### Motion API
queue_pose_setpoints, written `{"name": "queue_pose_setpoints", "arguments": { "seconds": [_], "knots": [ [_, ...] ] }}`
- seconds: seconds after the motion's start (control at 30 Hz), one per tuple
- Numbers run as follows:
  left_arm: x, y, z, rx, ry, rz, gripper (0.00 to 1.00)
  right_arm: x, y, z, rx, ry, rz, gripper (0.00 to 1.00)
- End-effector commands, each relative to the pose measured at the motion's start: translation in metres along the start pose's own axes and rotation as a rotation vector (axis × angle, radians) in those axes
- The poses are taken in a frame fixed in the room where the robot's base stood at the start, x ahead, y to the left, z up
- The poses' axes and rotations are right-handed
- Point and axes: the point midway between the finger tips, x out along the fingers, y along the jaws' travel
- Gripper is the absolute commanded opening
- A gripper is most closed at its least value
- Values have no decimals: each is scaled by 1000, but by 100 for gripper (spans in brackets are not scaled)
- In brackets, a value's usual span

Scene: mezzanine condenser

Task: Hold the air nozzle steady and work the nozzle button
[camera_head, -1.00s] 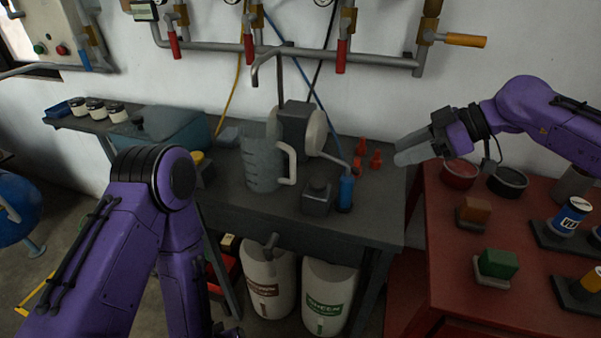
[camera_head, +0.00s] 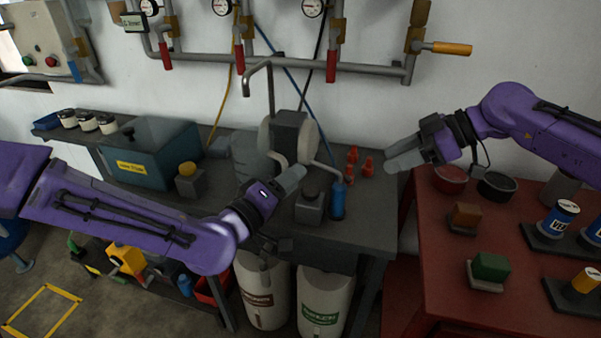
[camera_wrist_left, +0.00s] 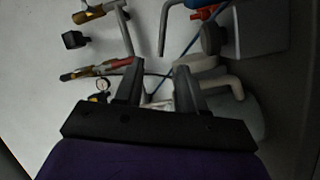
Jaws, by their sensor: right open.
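A blue upright cylinder (camera_head: 338,200) with a thin grey bent tube above it stands on the dark bench and looks like the air nozzle. No button can be made out on it. My left gripper (camera_head: 297,176) is just left of it, in front of the pitcher and grey machine, apart from the blue cylinder. In the left wrist view my left gripper (camera_wrist_left: 158,78) has its fingers spread with nothing held between them. My right gripper (camera_head: 394,163) is open and empty to the right, above the gap between the bench and red table.
A grey block (camera_head: 310,203) sits beside the blue cylinder, and small red cones (camera_head: 352,160) stand behind it. Pipes with red handles (camera_head: 331,66) line the wall. The red table (camera_head: 430,255) holds several blocks and cans.

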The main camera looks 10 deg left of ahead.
Motion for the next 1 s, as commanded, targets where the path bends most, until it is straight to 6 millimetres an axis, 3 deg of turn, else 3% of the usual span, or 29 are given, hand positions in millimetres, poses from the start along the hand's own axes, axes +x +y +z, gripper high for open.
{"name": "queue_pose_setpoints", "arguments": {
  "seconds": [0.2, 0.33, 0.5, 0.73, 0.77, 0.87, 1.0],
  "knots": [
    [48, -2, 1, 2, -2, -3, 40, 0, 0, 0, 0, 0, 0, 43],
    [70, -1, 1, 2, -1, -2, 40, 0, 0, 0, 0, 0, 0, 43],
    [82, -1, 1, 0, -1, -2, 40, 0, 0, 0, 0, 0, 0, 43],
    [83, -1, 1, 0, -1, -2, 40, 0, 0, 0, 0, 0, 0, 43],
    [83, -1, 1, 0, -1, -2, 33, 0, 0, 0, 0, 0, 0, 43],
    [83, -1, 1, 0, -1, -2, 0, 0, 0, 0, 0, 0, 0, 43],
    [83, -1, 1, 0, -1, -2, 0, 0, 0, 0, 0, 0, 0, 43]
  ]
}}
